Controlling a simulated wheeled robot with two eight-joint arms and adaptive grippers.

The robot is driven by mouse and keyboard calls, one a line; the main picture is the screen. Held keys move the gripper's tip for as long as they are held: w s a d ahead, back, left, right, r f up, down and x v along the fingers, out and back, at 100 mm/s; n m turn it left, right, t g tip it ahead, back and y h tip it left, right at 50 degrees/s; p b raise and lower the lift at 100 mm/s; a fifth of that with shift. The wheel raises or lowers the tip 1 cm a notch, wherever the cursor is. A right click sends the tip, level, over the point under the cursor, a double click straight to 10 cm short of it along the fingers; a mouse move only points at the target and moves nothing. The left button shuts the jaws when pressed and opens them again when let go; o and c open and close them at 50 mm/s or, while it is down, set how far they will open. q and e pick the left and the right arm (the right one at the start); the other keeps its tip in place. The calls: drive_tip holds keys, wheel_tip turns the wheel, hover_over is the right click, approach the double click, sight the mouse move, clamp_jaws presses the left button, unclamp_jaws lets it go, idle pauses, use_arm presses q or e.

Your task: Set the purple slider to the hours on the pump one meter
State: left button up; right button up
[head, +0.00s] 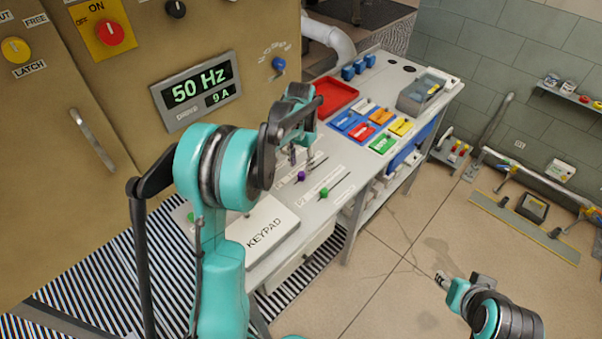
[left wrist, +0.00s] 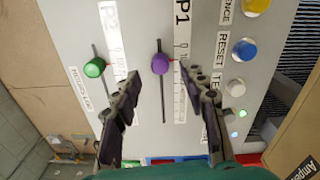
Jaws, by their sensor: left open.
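The purple slider (left wrist: 160,63) is a round knob on a dark slot beside a printed scale labelled P1 (left wrist: 181,70) in the left wrist view. In the head view the purple knob (head: 300,176) shows on the sloping bench panel. My left gripper (head: 292,153) is open, empty and above the panel, close to this slider. In the left wrist view its spread fingers (left wrist: 166,98) have the purple knob centred between and beyond their tips, apart from it. My right gripper (head: 442,280) is low at the right, over the floor; its jaws are unclear. I cannot identify the pump one meter.
A green slider knob (left wrist: 94,68) stands left of the purple one in the left wrist view. A yellow button (left wrist: 255,5), blue button (left wrist: 245,50) and white button (left wrist: 236,87) are at right. A drive display (head: 196,90) reads 50 Hz.

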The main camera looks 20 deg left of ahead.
sight(301, 173)
use_arm(q)
wheel_tip(301, 173, down, 5)
drive_tip(key=shift+r+b, duration=0.2)
drive_tip(key=shift+b, duration=0.25)
clamp_jaws()
drive_tip(key=w+d, duration=0.1)
drive_tip(key=w, duration=0.3)
drive_tip(key=w+d+p, duration=0.1)
drive_tip(key=w+d, duration=0.1)
drive_tip(key=w, duration=0.2)
drive_tip(key=w+d, duration=0.1)
drive_tip(key=w, duration=0.3)
drive_tip(key=shift+w+d+p, duration=0.15)
drive_tip(key=shift+p, duration=0.2)
drive_tip(key=shift+r, duration=0.1)
